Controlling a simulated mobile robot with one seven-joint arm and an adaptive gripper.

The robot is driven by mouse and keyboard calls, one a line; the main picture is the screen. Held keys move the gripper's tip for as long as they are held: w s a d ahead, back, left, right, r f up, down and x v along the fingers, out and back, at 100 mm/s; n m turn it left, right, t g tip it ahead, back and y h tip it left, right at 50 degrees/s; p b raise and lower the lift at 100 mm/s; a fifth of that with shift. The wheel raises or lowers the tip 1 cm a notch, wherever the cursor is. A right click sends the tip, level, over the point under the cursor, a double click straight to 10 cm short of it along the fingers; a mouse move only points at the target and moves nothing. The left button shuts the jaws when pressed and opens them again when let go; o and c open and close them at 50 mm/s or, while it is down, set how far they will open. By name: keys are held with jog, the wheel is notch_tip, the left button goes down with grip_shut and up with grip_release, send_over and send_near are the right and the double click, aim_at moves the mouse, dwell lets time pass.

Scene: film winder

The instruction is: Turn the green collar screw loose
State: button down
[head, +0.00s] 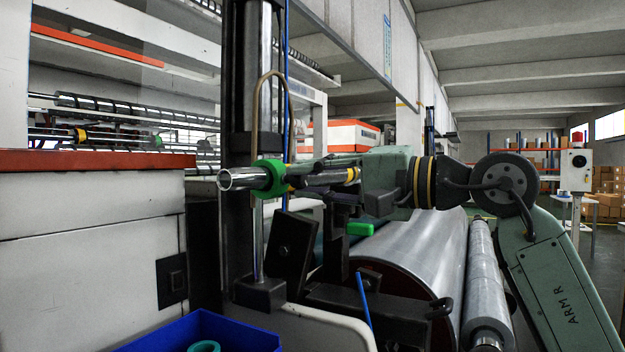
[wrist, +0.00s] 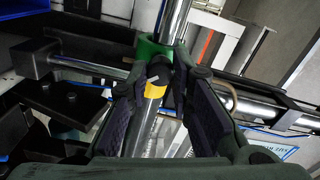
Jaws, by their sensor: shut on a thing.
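The green collar (head: 268,178) sits around a shiny horizontal tube (head: 238,179), beside a dark upright column. In the wrist view the collar (wrist: 158,48) is at the top middle. My gripper (head: 298,174) reaches in from the right and its tips are at the collar. In the wrist view the two padded fingers of my gripper (wrist: 165,76) are closed in on either side just below the collar, shut on its screw. The screw itself is mostly hidden between the fingertips. A bar with a yellow band (wrist: 154,90) runs between the fingers.
A thin bent tan rod (head: 257,100) rises beside the collar. A green-tipped lever (head: 360,229) and a large silver roll (head: 415,260) lie below my arm. A blue bin (head: 215,335) is at the front. A white cabinet (head: 90,250) stands left.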

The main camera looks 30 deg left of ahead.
jog(key=shift+n, duration=1.8)
jog(key=c, duration=1.4)
grip_release()
jog(key=d, duration=1.2)
jog(key=shift+w, duration=0.35)
